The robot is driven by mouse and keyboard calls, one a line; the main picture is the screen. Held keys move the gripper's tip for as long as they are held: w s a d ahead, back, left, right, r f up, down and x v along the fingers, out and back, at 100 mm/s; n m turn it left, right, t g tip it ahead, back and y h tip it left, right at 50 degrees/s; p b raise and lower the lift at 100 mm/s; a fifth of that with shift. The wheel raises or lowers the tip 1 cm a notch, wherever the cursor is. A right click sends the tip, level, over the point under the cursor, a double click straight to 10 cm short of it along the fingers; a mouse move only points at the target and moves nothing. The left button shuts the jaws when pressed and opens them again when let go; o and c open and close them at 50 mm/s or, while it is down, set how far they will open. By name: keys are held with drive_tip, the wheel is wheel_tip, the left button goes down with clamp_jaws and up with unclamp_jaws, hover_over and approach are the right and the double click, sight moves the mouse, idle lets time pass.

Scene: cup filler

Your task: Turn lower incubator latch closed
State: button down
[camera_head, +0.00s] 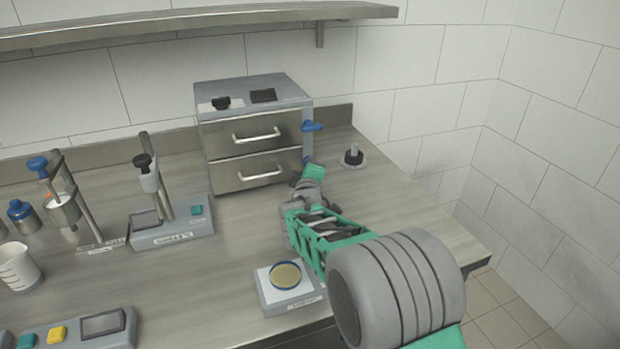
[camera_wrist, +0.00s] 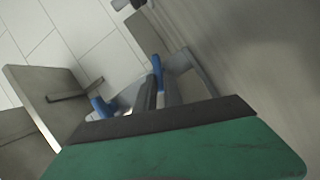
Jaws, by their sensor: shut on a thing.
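The incubator (camera_head: 250,150) is a grey metal box with two handled fronts, one above the other, both flush in the head view. Its blue upper latch (camera_head: 312,126) sticks out from the right side; it also shows in the wrist view (camera_wrist: 103,107). The blue lower latch (camera_wrist: 157,72) shows between my gripper's fingers in the wrist view. Only a blue sliver of it (camera_head: 307,159) shows in the head view. My gripper (camera_head: 308,172) is at the incubator's lower right side, shut on the lower latch. The latch's exact angle is mostly hidden.
A small black-and-grey knob piece (camera_head: 353,156) stands on the counter right of the incubator. A dispenser stand (camera_head: 172,232) is to the left, and a scale with a dish (camera_head: 287,290) is in front.

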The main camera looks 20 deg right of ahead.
drive_tip(key=shift+f+n+t+h+b, duration=0.3)
drive_tip(key=shift+n+t+h+b, duration=0.1)
drive_tip(key=shift+n+b, duration=0.7)
drive_tip(key=shift+r, duration=0.1)
drive_tip(key=c, duration=1.5)
unclamp_jaws()
drive_tip(key=shift+o, duration=0.2)
wheel_tip(320, 180, up, 4)
drive_tip(key=shift+f, duration=0.25)
drive_tip(key=s+a+r, duration=0.1)
drive_tip(key=s+r, duration=0.3)
drive_tip(key=s, duration=0.3)
drive_tip(key=s+a+r+p, duration=0.1)
drive_tip(key=s+r, duration=0.4)
drive_tip(key=s, duration=0.1)
drive_tip(key=shift+s+a+r, duration=0.2)
drive_tip(key=shift+s+a, duration=0.05)
drive_tip(key=shift+s, duration=0.15)
